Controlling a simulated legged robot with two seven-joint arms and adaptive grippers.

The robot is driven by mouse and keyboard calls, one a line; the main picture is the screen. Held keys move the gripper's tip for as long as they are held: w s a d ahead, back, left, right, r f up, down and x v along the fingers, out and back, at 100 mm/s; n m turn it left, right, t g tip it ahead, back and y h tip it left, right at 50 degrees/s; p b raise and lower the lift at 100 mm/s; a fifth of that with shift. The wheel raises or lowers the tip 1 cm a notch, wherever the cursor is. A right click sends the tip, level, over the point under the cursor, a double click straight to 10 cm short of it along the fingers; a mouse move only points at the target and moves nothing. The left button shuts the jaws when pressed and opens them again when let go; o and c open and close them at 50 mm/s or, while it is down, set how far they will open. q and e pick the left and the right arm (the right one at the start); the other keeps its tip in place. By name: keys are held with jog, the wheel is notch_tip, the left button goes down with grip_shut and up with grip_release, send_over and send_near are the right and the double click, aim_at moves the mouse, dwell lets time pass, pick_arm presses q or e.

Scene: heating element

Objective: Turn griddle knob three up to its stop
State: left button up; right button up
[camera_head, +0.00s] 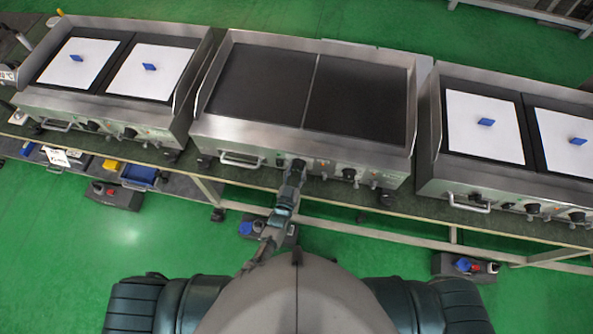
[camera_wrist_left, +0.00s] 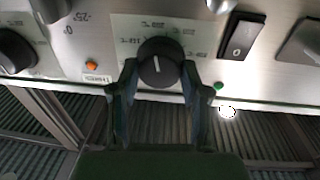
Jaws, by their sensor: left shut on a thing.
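The middle griddle (camera_head: 360,95) has a dark bare cooking plate and a steel front panel. Printed marks surround the knob. Another black knob (camera_head: 348,173) is farther right on the same panel. My right gripper is not in view.
In the left wrist view, a black rocker switch (camera_wrist_left: 241,36), a green lamp (camera_wrist_left: 218,86), an orange lamp (camera_wrist_left: 91,66) and another black knob (camera_wrist_left: 14,50) are near. A drawer handle (camera_head: 240,160) is left of my gripper. Griddles with white plates (camera_head: 75,62) stand either side.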

pick_arm(q)
jog(key=shift+s+f, duration=0.2)
jog(key=shift+f, duration=0.2)
jog(key=o, duration=1)
jog(key=shift+o, duration=0.8)
jog(key=shift+w, duration=0.1)
jog(key=shift+w+r, duration=0.1)
jog(key=shift+r, duration=0.05)
jog(key=v, duration=1.2)
